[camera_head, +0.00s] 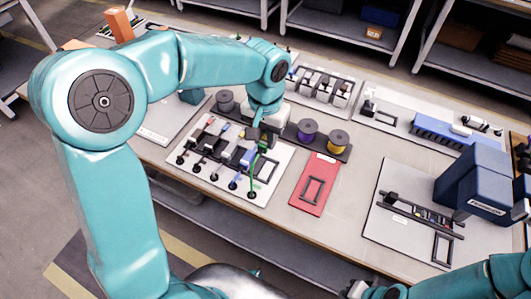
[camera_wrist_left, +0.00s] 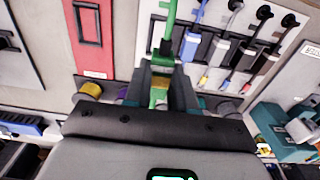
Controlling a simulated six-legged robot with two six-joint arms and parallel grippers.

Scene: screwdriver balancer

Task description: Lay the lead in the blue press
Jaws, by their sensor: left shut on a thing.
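My left gripper (camera_head: 257,138) points down over the white board of leads. In the left wrist view my left gripper (camera_wrist_left: 160,88) is shut on the green lead (camera_wrist_left: 170,22), near its dark connector. In the head view the green lead (camera_head: 253,176) runs down from the fingers to the board's front right; its held end is partly hidden. The blue press (camera_head: 478,182) stands at the right on a grey mat, well apart from the lead. My right gripper (camera_head: 372,291) shows only in part at the bottom edge; its fingers are unclear.
The white board (camera_head: 262,200) also holds blue, red, yellow and black leads in clips. A red mat (camera_head: 326,168) with a black frame lies right of it. Purple (camera_head: 308,127) and yellow (camera_head: 337,137) spools stand behind. Dark rails and a frame lie before the press.

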